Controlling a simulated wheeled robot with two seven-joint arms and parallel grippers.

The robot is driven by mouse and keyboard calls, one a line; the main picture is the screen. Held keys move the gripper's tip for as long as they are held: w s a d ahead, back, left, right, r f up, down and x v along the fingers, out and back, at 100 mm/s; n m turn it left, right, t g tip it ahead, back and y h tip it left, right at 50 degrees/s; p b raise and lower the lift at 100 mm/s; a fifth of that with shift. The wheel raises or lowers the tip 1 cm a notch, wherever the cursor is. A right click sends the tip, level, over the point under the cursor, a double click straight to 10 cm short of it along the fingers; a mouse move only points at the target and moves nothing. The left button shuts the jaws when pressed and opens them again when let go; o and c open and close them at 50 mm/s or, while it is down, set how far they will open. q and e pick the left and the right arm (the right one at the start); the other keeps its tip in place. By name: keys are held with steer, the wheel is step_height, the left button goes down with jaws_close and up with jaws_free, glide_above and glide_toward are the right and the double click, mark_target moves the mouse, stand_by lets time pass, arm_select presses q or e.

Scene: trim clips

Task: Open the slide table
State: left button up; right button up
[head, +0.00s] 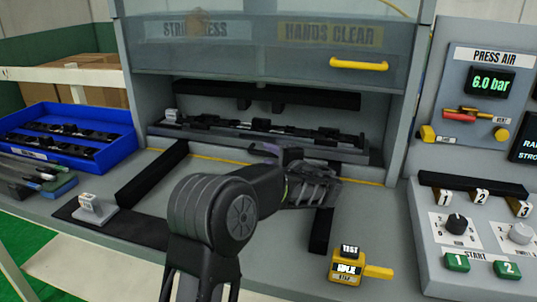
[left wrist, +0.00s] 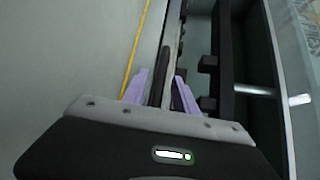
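The slide table (head: 190,132) is a grey plate carrying dark fixtures, set back inside the press opening in the head view. Its front edge runs behind my left gripper. My left gripper (head: 325,185) is at the front of the press opening, near the middle right of the plate. In the left wrist view its two purple-padded fingers (left wrist: 160,88) stand apart, with a slim dark bar (left wrist: 163,65) showing between them. I cannot tell whether they touch the bar. My arm hides part of the plate's front. My right gripper is not in view.
Black rails (head: 152,173) run forward on the bench at both sides. A clear guard (head: 270,52) with a yellow handle (head: 358,65) is above the opening. A blue bin (head: 65,137) stands left, a small yellow block (head: 347,268) front right, and a control panel (head: 470,215) right.

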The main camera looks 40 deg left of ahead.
arm_select(q)
steer(key=shift+w+a+f, duration=0.1)
steer(key=shift+w+a, duration=0.2)
steer(key=shift+a, duration=0.3)
jaws_close()
stand_by(1.1)
